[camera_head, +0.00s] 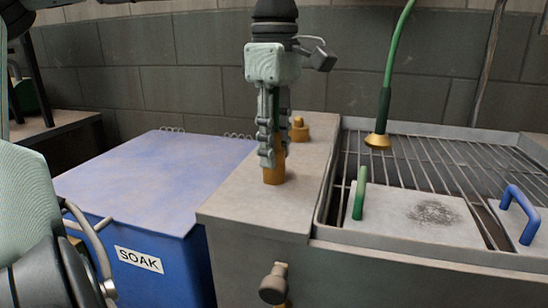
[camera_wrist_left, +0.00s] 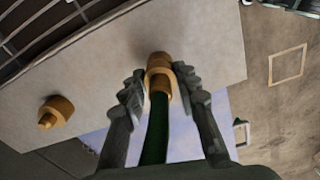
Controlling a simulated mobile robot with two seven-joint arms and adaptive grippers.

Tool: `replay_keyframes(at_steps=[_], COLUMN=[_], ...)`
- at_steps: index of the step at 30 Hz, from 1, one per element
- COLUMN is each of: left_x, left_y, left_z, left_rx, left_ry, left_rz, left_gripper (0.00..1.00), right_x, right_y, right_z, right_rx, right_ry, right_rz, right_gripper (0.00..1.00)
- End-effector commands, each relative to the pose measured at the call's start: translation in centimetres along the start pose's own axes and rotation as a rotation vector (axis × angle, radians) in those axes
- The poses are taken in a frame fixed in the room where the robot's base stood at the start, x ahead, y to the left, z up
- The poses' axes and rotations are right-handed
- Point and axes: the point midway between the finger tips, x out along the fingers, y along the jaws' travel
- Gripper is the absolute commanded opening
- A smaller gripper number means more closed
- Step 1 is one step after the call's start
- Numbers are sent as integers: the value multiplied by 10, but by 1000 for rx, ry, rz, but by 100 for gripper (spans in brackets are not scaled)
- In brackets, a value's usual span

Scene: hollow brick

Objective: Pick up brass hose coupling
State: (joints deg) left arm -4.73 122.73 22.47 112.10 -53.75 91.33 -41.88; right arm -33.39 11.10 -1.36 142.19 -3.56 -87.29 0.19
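A brass hose coupling (camera_head: 274,174) is upright at the lower end of my left gripper (camera_head: 270,155), over the stone ledge. In the left wrist view the coupling (camera_wrist_left: 160,73) sits between the two fingertips (camera_wrist_left: 160,87), which press against it from both sides. A dark green hose (camera_wrist_left: 155,130) runs from it back between the fingers. I cannot tell whether its lower end touches the ledge. A second brass fitting (camera_head: 300,129) stands on the ledge behind; it also shows in the left wrist view (camera_wrist_left: 56,112). My right gripper is not in view.
The stone ledge (camera_head: 235,200) lies between a blue bin marked SOAK (camera_head: 150,262) and a sink with a metal grate (camera_head: 440,160). A green hose with a brass end (camera_head: 378,140) hangs over the grate. A tap (camera_head: 273,285) sticks out in front.

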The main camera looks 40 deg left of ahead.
Motion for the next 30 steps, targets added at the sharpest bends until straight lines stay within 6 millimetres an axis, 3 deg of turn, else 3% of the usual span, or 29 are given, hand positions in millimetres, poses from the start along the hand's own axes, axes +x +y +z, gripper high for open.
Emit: replay_keyframes(at_steps=[1,6,17,26,30], left_x=[0,0,-5,-46,-62], left_y=[0,0,0,0,-29], left_z=[0,0,0,0,-17], left_rx=[0,0,0,-1,1], left_ry=[0,0,0,0,-6], left_rz=[0,0,1,4,8], left_gripper=[20,0,0,0,0], right_x=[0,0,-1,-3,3], right_y=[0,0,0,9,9], right_z=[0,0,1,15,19], right_rx=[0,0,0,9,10], right_ry=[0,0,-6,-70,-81], right_rz=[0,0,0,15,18], right_gripper=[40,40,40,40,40])
